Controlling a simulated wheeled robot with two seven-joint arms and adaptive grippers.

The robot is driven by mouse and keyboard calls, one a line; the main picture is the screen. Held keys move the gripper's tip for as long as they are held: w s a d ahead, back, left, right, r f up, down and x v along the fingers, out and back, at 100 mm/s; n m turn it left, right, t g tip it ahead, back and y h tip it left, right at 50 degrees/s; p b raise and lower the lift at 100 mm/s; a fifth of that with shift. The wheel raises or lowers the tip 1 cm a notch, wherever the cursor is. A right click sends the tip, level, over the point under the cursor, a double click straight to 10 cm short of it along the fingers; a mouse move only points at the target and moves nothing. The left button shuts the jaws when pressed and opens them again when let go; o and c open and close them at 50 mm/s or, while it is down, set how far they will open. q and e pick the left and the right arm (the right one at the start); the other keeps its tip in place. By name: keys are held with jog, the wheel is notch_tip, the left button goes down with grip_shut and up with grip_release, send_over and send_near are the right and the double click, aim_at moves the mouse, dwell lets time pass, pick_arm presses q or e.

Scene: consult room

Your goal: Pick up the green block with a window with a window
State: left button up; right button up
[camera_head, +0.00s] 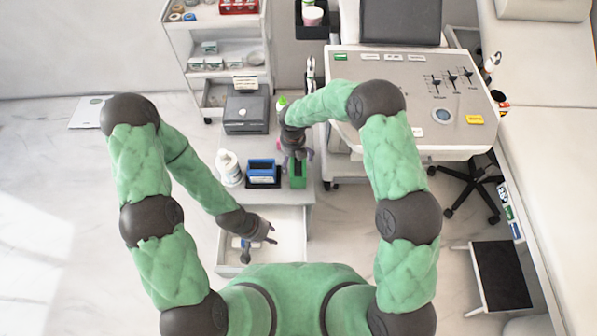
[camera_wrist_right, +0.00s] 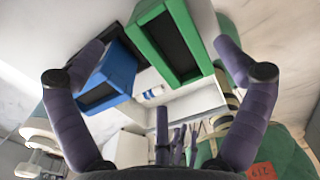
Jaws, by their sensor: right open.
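The green block with a window (camera_head: 298,180) stands on the cabinet top near its right edge, partly covered from above by my right gripper (camera_head: 296,152). In the right wrist view the green block (camera_wrist_right: 150,50) is a green frame around a dark opening. It lies between the spread fingers of my right gripper (camera_wrist_right: 160,52), closer to the right finger. I see no clear contact. A blue block with a window (camera_head: 262,165) stands just left of it; it also shows beside the left finger in the wrist view (camera_wrist_right: 120,65). My left gripper (camera_head: 259,246) is spread open over the drawer.
A white bottle (camera_head: 229,168) stands left of the blue block. A grey box (camera_head: 246,112) is behind. The open drawer (camera_head: 290,240) juts out in front and holds a small blue-and-white item (camera_head: 238,243). A console table (camera_head: 400,120) borders the right.

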aim_at(295, 167)
jog(key=shift+f, duration=0.7)
jog(key=f+b, duration=0.1)
jog(key=f, duration=0.1)
jog(key=f+b, duration=0.1)
jog(key=f, duration=0.1)
jog(key=shift+s+d, duration=0.15)
jog(key=shift+s, duration=0.25)
jog(key=shift+f, duration=0.5)
jog(key=shift+w+r, duration=0.1)
jog(key=c, duration=1.6)
